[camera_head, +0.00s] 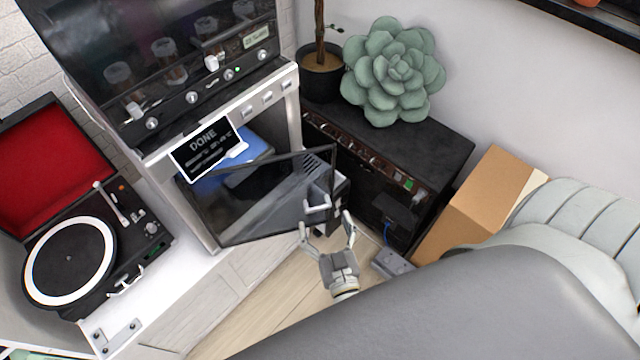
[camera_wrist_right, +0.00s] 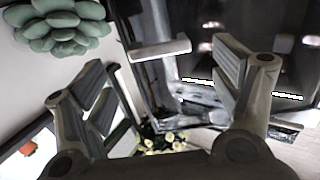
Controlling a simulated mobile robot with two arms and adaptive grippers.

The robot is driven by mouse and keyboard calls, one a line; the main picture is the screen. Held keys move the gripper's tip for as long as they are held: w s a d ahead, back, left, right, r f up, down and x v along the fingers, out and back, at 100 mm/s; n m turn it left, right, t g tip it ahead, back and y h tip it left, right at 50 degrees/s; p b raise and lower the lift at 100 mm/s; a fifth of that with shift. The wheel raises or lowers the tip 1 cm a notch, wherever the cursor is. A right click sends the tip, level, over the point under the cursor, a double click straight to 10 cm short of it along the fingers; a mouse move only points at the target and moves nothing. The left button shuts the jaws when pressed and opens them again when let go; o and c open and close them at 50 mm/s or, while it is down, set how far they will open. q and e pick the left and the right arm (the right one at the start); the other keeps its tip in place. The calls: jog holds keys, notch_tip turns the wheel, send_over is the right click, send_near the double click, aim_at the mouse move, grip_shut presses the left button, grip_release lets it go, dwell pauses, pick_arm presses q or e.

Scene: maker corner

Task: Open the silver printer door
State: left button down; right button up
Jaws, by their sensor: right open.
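The silver printer (camera_head: 206,226) stands at centre left, with a blue part inside and a screen (camera_head: 207,147) reading "DONE". Its dark see-through door (camera_head: 258,212) stands partly open, its free right edge swung out from the frame. A pale bar handle (camera_head: 317,205) sits near that edge; it also shows in the right wrist view (camera_wrist_right: 160,50). My right gripper (camera_head: 326,222) is open and empty, its fingertips close to the handle. In the wrist view the handle lies beyond and between the fingers; I cannot tell whether they touch it. My left gripper is not in view.
A black cabinet (camera_head: 440,150) with a succulent (camera_head: 393,72) and a potted plant (camera_head: 322,85) stands right of the printer. A cardboard box (camera_head: 490,190) is beside it. A record player (camera_head: 125,225) sits at the left. Wooden floor (camera_head: 280,290) shows below the door.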

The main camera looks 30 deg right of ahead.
jog(key=v, duration=0.6)
jog(key=shift+s, duration=0.25)
